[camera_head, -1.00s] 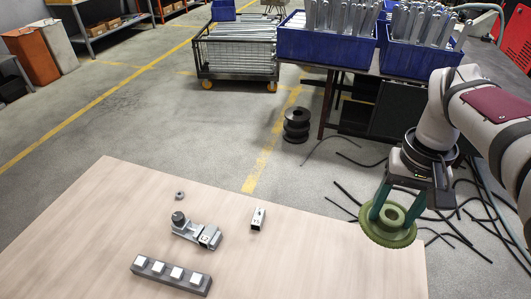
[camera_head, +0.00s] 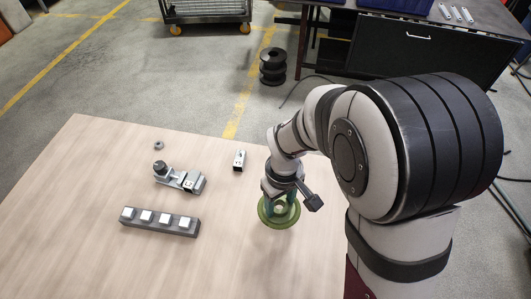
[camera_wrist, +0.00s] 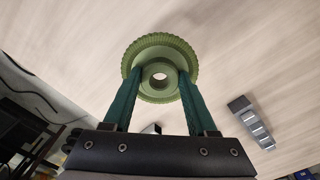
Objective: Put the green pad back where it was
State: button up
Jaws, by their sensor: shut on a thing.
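The green pad is a round, green, gear-like disc with a toothed rim and a hole in its middle. It shows in the head view (camera_head: 279,224) over the right part of the wooden table, and in the wrist view (camera_wrist: 160,48) in front of the fingers. My gripper (camera_head: 281,204) is shut on it, with one green finger on each side of its raised hub; both fingers also show in the wrist view (camera_wrist: 159,76). I cannot tell whether the pad touches the table or hangs just above it.
Left on the table (camera_head: 80,230) are a dark block with several white squares (camera_head: 160,221), a metal bracket assembly (camera_head: 180,178), a small ring (camera_head: 158,146) and a small metal tube (camera_head: 239,160). The table's front middle is bare. A black spool (camera_head: 273,66) stands on the floor.

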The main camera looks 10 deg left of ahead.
send_over(257, 218)
notch_tip(257, 218, down, 3)
jog(key=shift+d+f, duration=0.1)
jog(key=shift+f, duration=0.1)
notch_tip(257, 218, down, 4)
jog(key=shift+f, duration=0.1)
jog(key=o, duration=1.3)
